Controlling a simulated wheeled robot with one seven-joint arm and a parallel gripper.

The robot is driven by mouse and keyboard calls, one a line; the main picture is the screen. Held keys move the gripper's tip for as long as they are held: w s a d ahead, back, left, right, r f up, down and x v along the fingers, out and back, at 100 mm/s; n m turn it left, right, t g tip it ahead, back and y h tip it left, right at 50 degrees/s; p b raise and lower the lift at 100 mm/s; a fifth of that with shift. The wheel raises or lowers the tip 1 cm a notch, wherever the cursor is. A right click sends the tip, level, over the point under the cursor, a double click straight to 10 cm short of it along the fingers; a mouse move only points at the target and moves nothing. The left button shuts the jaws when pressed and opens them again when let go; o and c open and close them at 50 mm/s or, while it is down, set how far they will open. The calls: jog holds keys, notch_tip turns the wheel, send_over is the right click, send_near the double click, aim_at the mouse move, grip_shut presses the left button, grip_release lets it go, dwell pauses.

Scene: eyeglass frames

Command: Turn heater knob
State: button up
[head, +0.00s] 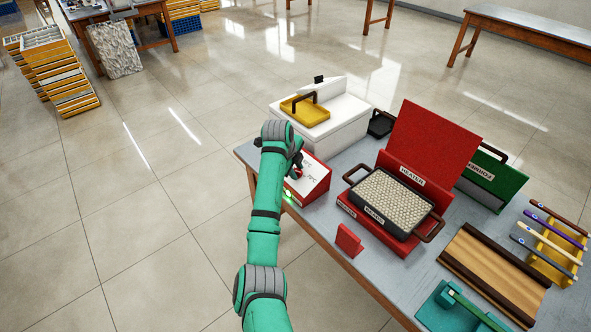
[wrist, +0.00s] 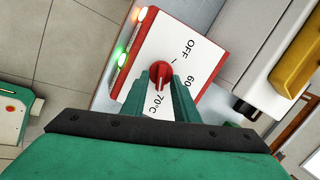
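The heater control box (head: 318,188) is red with a sloped white face and stands at the table's left front. In the wrist view its white panel (wrist: 205,65) reads OFF, 60 and 70°C around a red knob (wrist: 161,76). The knob's white mark points down the picture, towards 70°C. My gripper (wrist: 160,84) reaches over the panel with one green finger on each side of the knob. The fingers stand apart, with panel showing between them; firm contact is not visible. In the head view my gripper (head: 296,168) partly hides the box.
A red heater (head: 433,150) holding a tray of pale beads (head: 390,202) stands right of the box. A white machine with a yellow tray (head: 306,111) is behind it. A green light (wrist: 122,60) glows beside the panel.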

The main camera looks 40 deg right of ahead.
grip_shut()
